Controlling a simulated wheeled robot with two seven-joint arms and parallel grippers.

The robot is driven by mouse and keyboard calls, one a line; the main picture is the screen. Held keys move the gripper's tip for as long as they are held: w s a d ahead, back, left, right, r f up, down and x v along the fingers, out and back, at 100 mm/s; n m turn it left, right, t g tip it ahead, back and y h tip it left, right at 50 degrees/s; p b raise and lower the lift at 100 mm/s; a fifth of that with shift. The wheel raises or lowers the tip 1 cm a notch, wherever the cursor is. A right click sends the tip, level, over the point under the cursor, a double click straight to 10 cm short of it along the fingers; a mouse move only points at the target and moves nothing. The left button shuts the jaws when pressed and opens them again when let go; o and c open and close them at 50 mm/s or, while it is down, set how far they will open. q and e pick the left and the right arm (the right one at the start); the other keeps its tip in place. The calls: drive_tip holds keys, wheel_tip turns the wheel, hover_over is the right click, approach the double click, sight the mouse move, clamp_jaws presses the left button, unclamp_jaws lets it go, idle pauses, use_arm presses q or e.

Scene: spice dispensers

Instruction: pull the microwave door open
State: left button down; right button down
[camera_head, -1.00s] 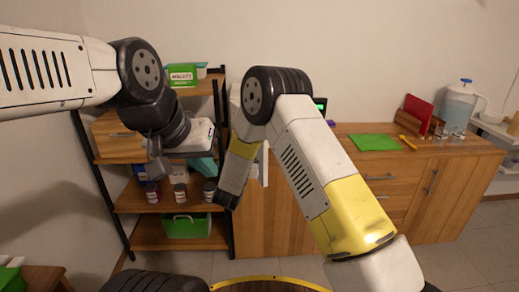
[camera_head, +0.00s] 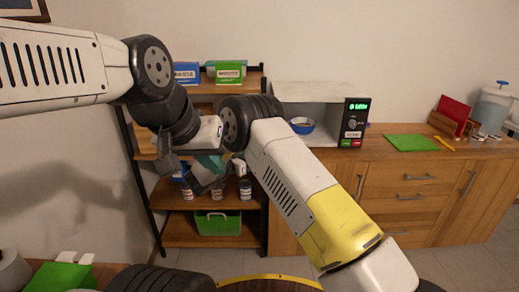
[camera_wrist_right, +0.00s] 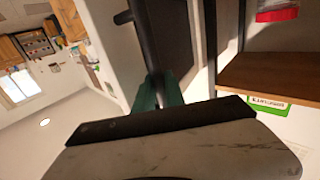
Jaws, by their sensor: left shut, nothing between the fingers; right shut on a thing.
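The microwave (camera_head: 310,93) stands on the wooden counter in the head view. Its front is open, showing the pale cavity with a blue bowl (camera_head: 302,126) inside. The control panel (camera_head: 354,122) has a lit green display. My right gripper (camera_wrist_right: 160,96) is shut on the dark door handle (camera_wrist_right: 147,45) in the right wrist view, with the dark door panel (camera_wrist_right: 187,40) beside it. In the head view my right arm hides that gripper and most of the door. My left gripper (camera_head: 207,172) is shut and empty, in front of the shelf.
A shelf rack (camera_head: 180,239) at left holds boxes, bottles and a green crate (camera_head: 217,222). A green mat (camera_head: 411,143), a red board (camera_head: 453,113) and a jug (camera_head: 492,108) are on the counter at right. Another surface with a green item (camera_head: 62,276) is at lower left.

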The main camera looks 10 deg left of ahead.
drive_tip(key=shift+w+r, duration=0.1)
drive_tip(key=shift+w, duration=0.05)
drive_tip(key=c, duration=1.4)
unclamp_jaws()
drive_tip(key=shift+c, duration=0.2)
